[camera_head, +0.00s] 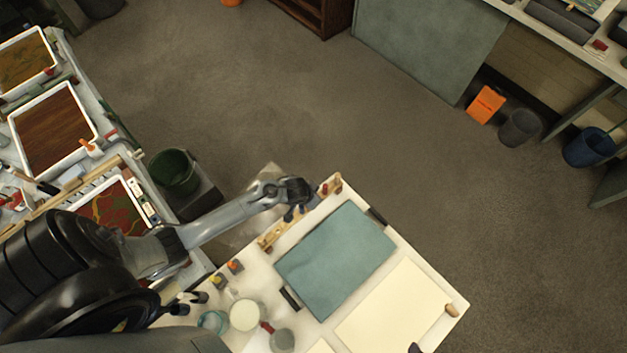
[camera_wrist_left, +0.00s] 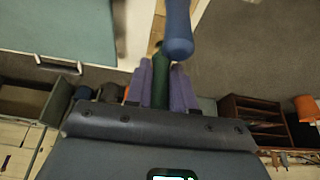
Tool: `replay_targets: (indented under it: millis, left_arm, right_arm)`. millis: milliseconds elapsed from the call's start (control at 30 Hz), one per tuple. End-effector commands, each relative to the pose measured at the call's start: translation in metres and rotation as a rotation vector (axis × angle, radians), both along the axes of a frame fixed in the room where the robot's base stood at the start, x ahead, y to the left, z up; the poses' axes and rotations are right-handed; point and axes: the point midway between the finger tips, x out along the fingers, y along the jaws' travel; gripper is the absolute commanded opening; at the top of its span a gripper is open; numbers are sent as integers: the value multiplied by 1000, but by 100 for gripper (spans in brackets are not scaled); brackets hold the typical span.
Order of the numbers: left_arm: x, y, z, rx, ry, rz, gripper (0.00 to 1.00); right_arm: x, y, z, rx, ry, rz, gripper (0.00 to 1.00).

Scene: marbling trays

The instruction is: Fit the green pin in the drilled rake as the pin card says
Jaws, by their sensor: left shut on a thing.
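The drilled rake (camera_head: 272,235) is a pale wooden bar along the upper left edge of the white table, partly hidden by my left gripper. Reddish-brown pegs (camera_head: 337,182) stand at its far end, and small blue pins show just beneath my gripper. My left gripper (camera_head: 297,198) is over the bar. In the left wrist view its purple fingers (camera_wrist_left: 160,85) are shut on the green pin (camera_wrist_left: 161,78). A blue pin (camera_wrist_left: 178,35) stands close in front of it, partly covering the view. Whether the green pin touches the rake is unclear. I cannot pick out the pin card.
A teal sheet (camera_head: 335,262) and a cream sheet (camera_head: 400,310) lie on the white table. Cups (camera_head: 245,314) and small coloured blocks (camera_head: 235,266) stand at its near left. Marbling trays (camera_head: 95,125) line the left bench. A green bucket (camera_head: 174,170) stands between.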

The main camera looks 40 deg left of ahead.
Motion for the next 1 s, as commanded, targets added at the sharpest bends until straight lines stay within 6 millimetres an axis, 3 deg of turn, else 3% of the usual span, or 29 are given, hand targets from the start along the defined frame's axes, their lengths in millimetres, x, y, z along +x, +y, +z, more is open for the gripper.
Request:
replay_targets:
  millis: [933,967,1000]
  left_arm:
    - [0,0,-19,0,0,0,0]
    - [0,0,-19,0,0,0,26]
    - [0,0,-19,0,0,0,32]
  right_arm:
    - [0,-1,-11,-4,0,3,67]
    - [0,-1,-11,-4,0,3,67]
    - [0,-1,-11,-3,0,2,67]
